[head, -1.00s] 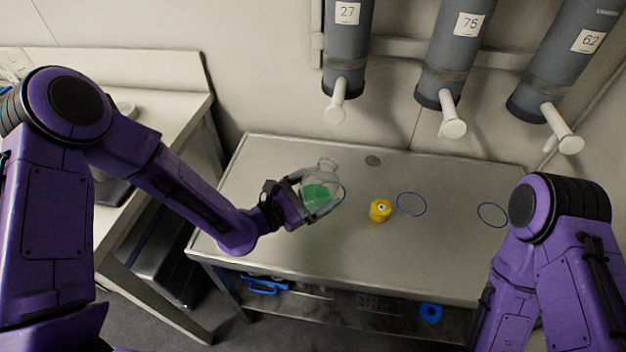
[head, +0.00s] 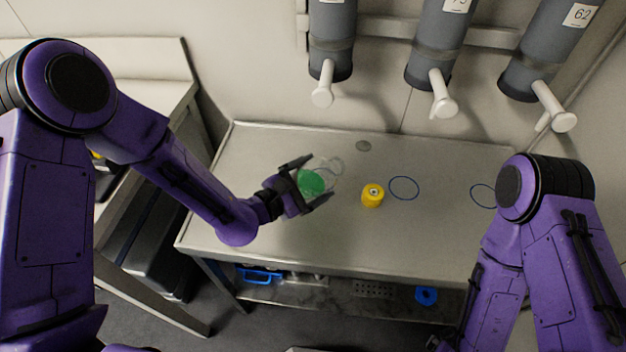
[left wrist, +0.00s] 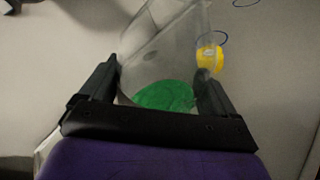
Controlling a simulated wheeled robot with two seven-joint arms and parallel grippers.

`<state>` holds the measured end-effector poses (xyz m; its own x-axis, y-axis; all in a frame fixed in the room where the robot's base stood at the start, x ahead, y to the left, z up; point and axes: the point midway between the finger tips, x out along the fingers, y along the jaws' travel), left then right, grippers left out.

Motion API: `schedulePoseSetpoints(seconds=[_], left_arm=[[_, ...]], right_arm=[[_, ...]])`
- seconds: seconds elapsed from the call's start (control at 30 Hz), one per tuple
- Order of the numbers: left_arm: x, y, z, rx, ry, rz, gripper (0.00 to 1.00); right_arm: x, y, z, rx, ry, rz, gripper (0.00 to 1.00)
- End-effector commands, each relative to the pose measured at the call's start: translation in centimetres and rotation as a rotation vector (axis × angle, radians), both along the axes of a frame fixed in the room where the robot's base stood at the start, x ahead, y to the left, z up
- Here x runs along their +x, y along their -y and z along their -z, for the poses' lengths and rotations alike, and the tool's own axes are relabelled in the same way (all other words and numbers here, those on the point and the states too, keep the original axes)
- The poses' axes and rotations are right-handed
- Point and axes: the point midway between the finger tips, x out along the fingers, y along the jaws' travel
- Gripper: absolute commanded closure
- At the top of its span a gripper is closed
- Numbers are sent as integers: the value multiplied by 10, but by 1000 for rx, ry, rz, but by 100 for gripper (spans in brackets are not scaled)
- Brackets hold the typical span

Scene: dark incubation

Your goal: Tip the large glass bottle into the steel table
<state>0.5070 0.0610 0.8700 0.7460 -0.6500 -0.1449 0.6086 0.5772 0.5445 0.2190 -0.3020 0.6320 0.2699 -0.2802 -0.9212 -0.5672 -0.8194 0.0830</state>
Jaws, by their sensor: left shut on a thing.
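The large glass bottle (head: 325,172) is clear with green contents. My left gripper (head: 318,180) is shut on it, a finger on each side, over the left part of the steel table (head: 280,225). The bottle is tilted, its neck toward the right and back. In the left wrist view the bottle (left wrist: 165,45) lies between both fingers of the gripper (left wrist: 160,85), with the green contents at its near end. My right arm shows at the right; the right gripper is not clearly visible.
A yellow container (head: 373,196) stands right of the bottle. Grey dispensers (head: 440,50) with white spouts hang above. A side bench (head: 130,75) stands at the left.

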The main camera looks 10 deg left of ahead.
Motion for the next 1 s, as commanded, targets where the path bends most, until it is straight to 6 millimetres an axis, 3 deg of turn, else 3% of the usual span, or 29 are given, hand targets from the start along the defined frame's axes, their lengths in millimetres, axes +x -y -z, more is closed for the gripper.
schedulePoseSetpoints(seconds=[0.17,0.8,1.0], left_arm=[[3,-5,-10,65,37,-1,62],[3,-7,-10,88,50,-1,62],[6,-11,-19,151,85,-2,62]], right_arm=[[0,0,-13,0,0,0,0],[0,0,-14,0,0,0,0],[0,0,-26,0,0,0,0]])
